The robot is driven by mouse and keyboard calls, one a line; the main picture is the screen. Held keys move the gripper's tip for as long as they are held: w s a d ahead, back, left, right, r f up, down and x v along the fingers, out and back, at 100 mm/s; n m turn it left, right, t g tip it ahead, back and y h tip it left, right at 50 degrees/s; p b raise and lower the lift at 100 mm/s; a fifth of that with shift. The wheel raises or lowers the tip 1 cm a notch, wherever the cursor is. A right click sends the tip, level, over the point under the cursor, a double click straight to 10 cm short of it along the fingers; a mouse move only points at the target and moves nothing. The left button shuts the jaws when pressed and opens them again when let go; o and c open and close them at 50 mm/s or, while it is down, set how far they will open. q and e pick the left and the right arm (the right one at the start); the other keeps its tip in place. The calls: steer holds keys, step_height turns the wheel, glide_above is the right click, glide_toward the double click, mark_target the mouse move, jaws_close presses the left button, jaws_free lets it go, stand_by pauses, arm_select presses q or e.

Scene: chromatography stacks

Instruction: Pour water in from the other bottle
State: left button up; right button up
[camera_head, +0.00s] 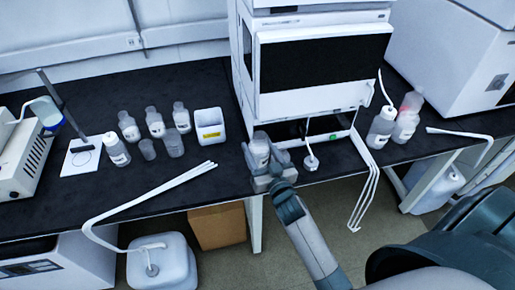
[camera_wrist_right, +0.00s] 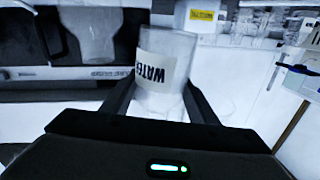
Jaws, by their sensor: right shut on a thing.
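My right gripper (camera_head: 266,172) is shut on a clear bottle (camera_head: 259,150) just in front of the bench edge, by the left front corner of the white instrument. In the right wrist view the bottle (camera_wrist_right: 165,68) sits between the two fingers (camera_wrist_right: 162,100), and its pale label reads WATER. The water level inside is hard to tell. Two more bottles stand on the bench right of the instrument: a white-capped one (camera_head: 381,128) with a tube and one with a reddish neck (camera_head: 407,119). My left gripper is not in view.
Several small bottles (camera_head: 155,123) and two beakers (camera_head: 173,144) stand on the dark bench left of a white bin (camera_head: 209,127) with a yellow label. The white instrument (camera_head: 318,75) stands behind the gripper. White tubes (camera_head: 150,203) stick out over the front edge.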

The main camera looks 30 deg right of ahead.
steer(key=shift+d+r+m, duration=0.1)
steer(key=shift+d+m, duration=0.45)
steer(key=shift+m, duration=0.65)
steer(key=shift+d+r+m, duration=0.1)
steer(key=shift+d+m, duration=0.05)
steer(key=shift+m, duration=0.25)
steer(key=shift+r, duration=0.1)
steer(key=shift+p, duration=0.4)
steer(key=shift+d+r+m+p, duration=0.2)
steer(key=shift+r+m+p, duration=0.15)
steer(key=shift+m+p, duration=0.15)
steer(key=shift+m, duration=0.4)
steer(key=shift+f, duration=0.15)
